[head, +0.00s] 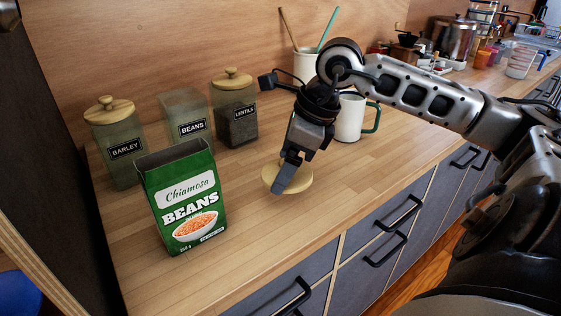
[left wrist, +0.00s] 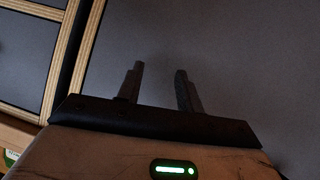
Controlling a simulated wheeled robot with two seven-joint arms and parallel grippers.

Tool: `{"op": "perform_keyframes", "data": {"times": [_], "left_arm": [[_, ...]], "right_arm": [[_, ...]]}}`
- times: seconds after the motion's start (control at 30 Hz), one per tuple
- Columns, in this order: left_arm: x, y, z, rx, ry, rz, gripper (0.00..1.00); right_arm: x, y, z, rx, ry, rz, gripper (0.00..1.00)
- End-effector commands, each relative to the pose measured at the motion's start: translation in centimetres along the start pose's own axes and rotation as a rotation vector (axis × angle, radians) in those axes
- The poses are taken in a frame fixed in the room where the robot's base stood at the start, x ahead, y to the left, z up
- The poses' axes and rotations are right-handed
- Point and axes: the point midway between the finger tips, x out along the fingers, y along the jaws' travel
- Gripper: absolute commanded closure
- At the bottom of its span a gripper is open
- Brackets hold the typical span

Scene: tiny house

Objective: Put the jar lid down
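The jar lid (head: 303,181), a round pale wooden disc, is at the counter surface in the middle of the head view, right of the bean box. I cannot tell whether it rests on the counter or hangs just above it. My right gripper (head: 290,172) points down over it, one dark finger crossing its top. The lid's knob and the grip are hidden, so I cannot tell whether the fingers are closed on it. The glass BEANS jar (head: 189,126) stands without a lid behind the box. My left gripper (left wrist: 160,85) is open and empty in the left wrist view.
The green bean box (head: 184,196) stands at the front left. The lidded BARLEY jar (head: 121,153) and LENTILS jar (head: 237,113) flank the BEANS jar. A white mug (head: 348,118) with a green handle stands behind my right gripper. The wooden counter (head: 260,235) is clear in front.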

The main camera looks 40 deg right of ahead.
Motion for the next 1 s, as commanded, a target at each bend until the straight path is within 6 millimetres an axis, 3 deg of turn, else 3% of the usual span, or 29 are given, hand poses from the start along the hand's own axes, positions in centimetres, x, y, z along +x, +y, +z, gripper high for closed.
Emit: {"op": "perform_keyframes", "data": {"times": [0.23, 0.4, 0.83, 0.87, 0.9, 1.0], "left_arm": [[-0.1, -0.2, -0.2, 0.017, -0.009, -0.005, 0.64], [-0.1, -0.2, 0.1, 0.022, -0.016, -0.006, 0.64], [0.2, -0.2, 0.9, 0.022, -0.025, -0.003, 0.64], [0.2, -0.2, 0.8, 0.021, -0.023, -0.003, 0.64], [0.1, -0.2, 0.6, 0.021, -0.023, -0.002, 0.64], [0.0, -0.1, 0.3, 0.021, -0.016, -0.002, 0.64]], "right_arm": [[2.1, -0.8, 0.5, 0.002, -0.002, 0.004, 0.39], [4.4, -0.8, -0.7, 0.002, 0.002, 0.003, 0.39], [5.2, -0.9, -1.0, 0.001, 0.000, -0.001, 0.39], [5.2, -0.9, -1.0, 0.001, 0.000, 0.000, 0.14], [5.1, -0.8, -0.9, 0.001, 0.000, 0.000, 0.03], [5.1, -0.8, -0.9, 0.001, 0.000, 0.000, 0.00]]}}
